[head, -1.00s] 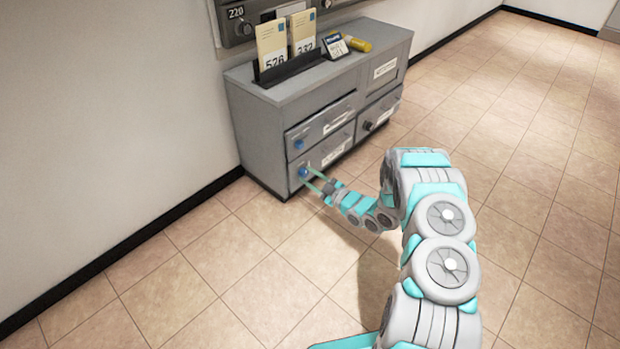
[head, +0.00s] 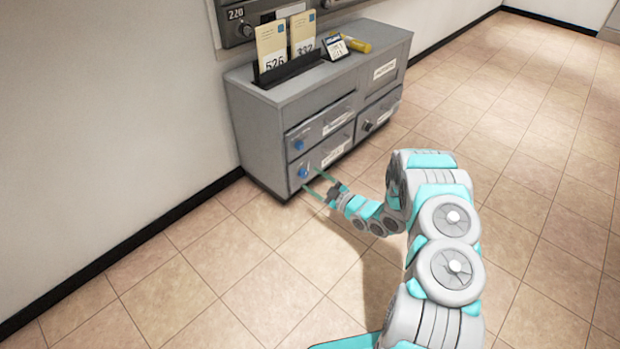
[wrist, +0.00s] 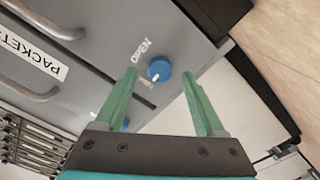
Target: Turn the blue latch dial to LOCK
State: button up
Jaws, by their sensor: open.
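A blue dial (head: 304,172) sits on the lower left drawer of the grey cabinet (head: 262,150). In the wrist view the dial (wrist: 160,69) faces me, with "OPEN" printed to its upper left. Its white mark points down and slightly left, toward small lettering I cannot read. My gripper (head: 312,179) is open, its green fingers (wrist: 160,76) spread on either side of the dial in the wrist picture, with gaps and nothing held. A second blue dial (head: 299,145) is on the drawer above; it is partly hidden behind the left finger in the wrist view.
Drawer handles and a "PACKETS" label (wrist: 33,43) are left of the dial in the wrist view. Envelopes (head: 285,40), a small sign (head: 336,46) and a yellow cylinder (head: 358,44) are on the cabinet top. The tiled floor in front is clear.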

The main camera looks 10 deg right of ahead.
jog(key=v, duration=0.6)
dwell(0.4)
